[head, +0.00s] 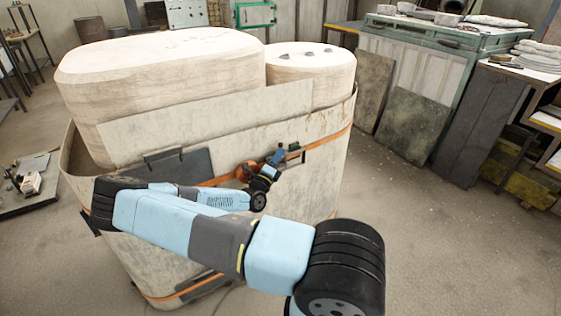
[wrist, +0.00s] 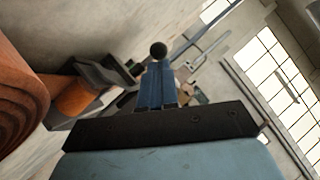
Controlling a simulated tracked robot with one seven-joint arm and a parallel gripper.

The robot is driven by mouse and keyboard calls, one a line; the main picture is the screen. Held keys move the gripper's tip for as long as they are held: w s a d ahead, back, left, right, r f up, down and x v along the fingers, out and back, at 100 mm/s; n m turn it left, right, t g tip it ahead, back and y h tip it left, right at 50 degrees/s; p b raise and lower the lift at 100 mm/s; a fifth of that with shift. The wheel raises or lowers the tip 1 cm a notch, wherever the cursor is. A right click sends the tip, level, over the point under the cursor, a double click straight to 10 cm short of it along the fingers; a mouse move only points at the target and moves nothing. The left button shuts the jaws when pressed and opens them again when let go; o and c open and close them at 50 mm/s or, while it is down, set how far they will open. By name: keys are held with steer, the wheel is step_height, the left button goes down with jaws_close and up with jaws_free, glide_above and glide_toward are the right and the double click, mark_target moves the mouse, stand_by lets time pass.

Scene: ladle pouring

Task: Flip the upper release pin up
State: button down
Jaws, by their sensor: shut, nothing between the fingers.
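My gripper (head: 281,150) is at the front wall of the big ladle-like container (head: 315,165), near its orange strap. In the wrist view its narrow blue fingers (wrist: 157,70) are together and hold nothing. A round black knob (wrist: 158,50) shows just beyond the fingertips; it may be the end of the upper release pin, and I cannot tell whether it touches them. A dark bracket (wrist: 95,82) with an orange cylinder stands to the left of the fingers. In the head view the pin is too small and too covered by my arm to make out.
A rusty orange round part (wrist: 18,95) is close at the left in the wrist view. A dark plate (head: 180,165) is on the container wall left of my gripper. Green cabinets (head: 425,60) and leaning slabs stand at the right.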

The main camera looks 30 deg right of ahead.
steer(key=shift+r, duration=0.1)
steer(key=shift+r, duration=1.2)
steer(key=s+d+f+v, duration=0.1)
steer(key=v, duration=1.2)
steer(key=shift+s+d+f, duration=0.2)
steer(key=shift+s+d, duration=0.2)
steer(key=shift+s, duration=0.05)
steer(key=shift+r, duration=0.1)
